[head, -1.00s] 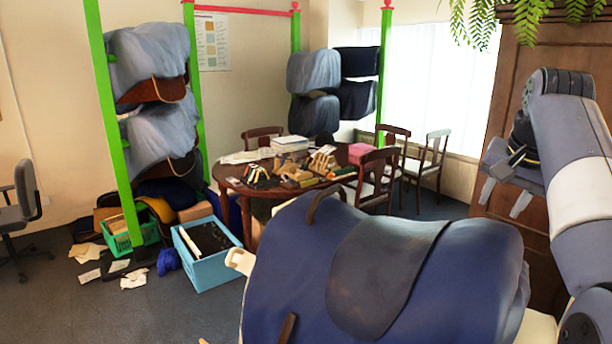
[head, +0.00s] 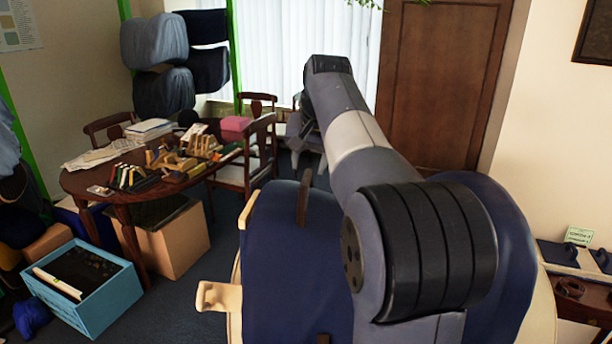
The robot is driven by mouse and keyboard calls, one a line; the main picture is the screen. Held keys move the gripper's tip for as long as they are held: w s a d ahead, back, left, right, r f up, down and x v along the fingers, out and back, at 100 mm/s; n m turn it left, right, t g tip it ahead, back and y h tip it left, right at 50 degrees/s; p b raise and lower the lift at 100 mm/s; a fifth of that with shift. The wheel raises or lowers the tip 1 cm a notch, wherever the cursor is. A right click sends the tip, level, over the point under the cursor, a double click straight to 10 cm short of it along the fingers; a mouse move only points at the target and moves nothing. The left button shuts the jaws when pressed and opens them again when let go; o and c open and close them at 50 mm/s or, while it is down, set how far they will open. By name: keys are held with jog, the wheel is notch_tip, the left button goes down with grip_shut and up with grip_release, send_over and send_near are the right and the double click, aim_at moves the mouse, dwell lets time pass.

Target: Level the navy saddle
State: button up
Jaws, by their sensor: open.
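The navy saddle (head: 283,262) fills the lower middle of the head view, close to me, on a cream stand (head: 218,297) that shows at its left edge. Brown straps lie on its near side and top. My arm crosses in front and hides much of the seat and middle. The saddle's right end shows beyond the arm. I cannot tell how far it tilts. My gripper (head: 308,136) is partly hidden behind the arm, beyond the saddle and apart from it. It is open, and I see nothing held in it.
A round wooden table (head: 82,184) with tools, books and papers stands behind to the left, with chairs (head: 262,150) beside it. A blue crate (head: 105,310) and a cardboard box (head: 178,240) sit on the floor. A wooden door (head: 440,80) is behind; a small shelf (head: 585,303) stands right.

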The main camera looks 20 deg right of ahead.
aim_at(307, 177)
jog(key=shift+x, duration=2.3)
jog(key=shift+d, duration=0.1)
grip_shut()
